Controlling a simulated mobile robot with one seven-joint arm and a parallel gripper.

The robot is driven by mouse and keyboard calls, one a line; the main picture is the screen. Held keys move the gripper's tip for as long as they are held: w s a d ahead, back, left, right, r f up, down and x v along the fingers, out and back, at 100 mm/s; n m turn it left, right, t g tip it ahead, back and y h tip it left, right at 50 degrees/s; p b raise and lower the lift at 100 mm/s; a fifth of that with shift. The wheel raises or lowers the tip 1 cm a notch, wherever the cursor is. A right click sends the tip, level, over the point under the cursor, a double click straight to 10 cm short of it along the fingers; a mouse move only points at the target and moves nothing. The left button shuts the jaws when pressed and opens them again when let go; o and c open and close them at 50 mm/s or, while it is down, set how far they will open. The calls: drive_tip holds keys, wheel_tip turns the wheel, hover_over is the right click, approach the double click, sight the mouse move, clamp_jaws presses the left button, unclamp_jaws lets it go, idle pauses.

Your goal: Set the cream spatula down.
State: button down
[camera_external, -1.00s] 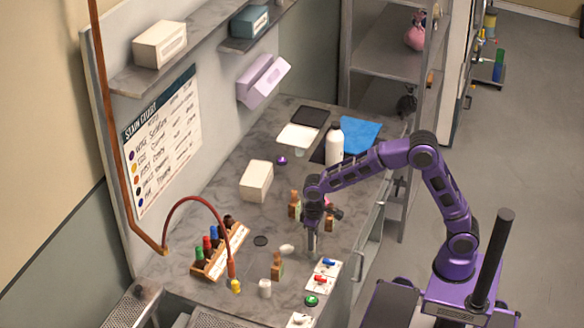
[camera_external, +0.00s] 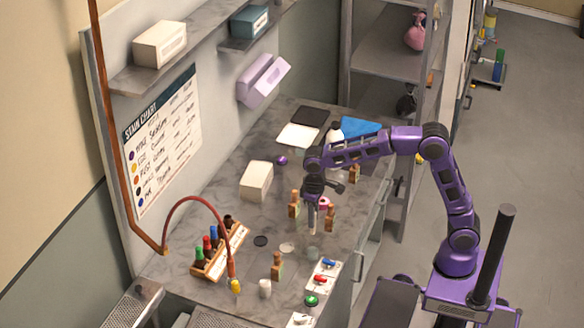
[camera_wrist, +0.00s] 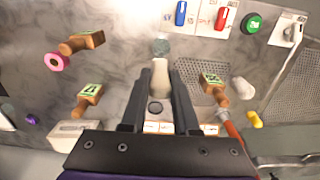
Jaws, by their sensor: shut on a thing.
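The cream spatula (camera_wrist: 160,76) shows in the wrist view as a pale, narrow piece between my fingertips. My gripper (camera_wrist: 160,80) is shut on it.
Wooden-handled stamps (camera_wrist: 88,96) stand on both sides of the gripper. A switch panel (camera_external: 322,278) lies at the front edge. A bottle rack (camera_external: 220,254), a hose and a white box (camera_external: 257,180) are to the left. A dark disc (camera_external: 261,241) lies flat on the counter.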

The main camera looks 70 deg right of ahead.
drive_tip(key=w+d+p, duration=0.2)
drive_tip(key=w+d, duration=0.3)
drive_tip(key=d, duration=0.5)
drive_tip(key=w+d+p, duration=0.2)
drive_tip(key=w+d, duration=0.3)
drive_tip(key=d, duration=0.6)
drive_tip(key=d+p, duration=0.2)
drive_tip(key=d, duration=1.7)
drive_tip(key=shift+s+d+f+b, duration=0.1)
drive_tip(key=shift+s+f+b, duration=0.05)
drive_tip(key=shift+f, duration=1.55)
drive_tip(key=shift+s+d+f+b, duration=0.1)
drive_tip(key=shift+s+f, duration=0.05)
drive_tip(key=shift+f, duration=1.55)
drive_tip(key=shift+s+f+b, duration=0.15)
drive_tip(key=shift+f, duration=1.55)
drive_tip(key=shift+f, duration=0.2)
drive_tip(key=c, duration=0.7)
unclamp_jaws()
drive_tip(key=shift+o, duration=0.2)
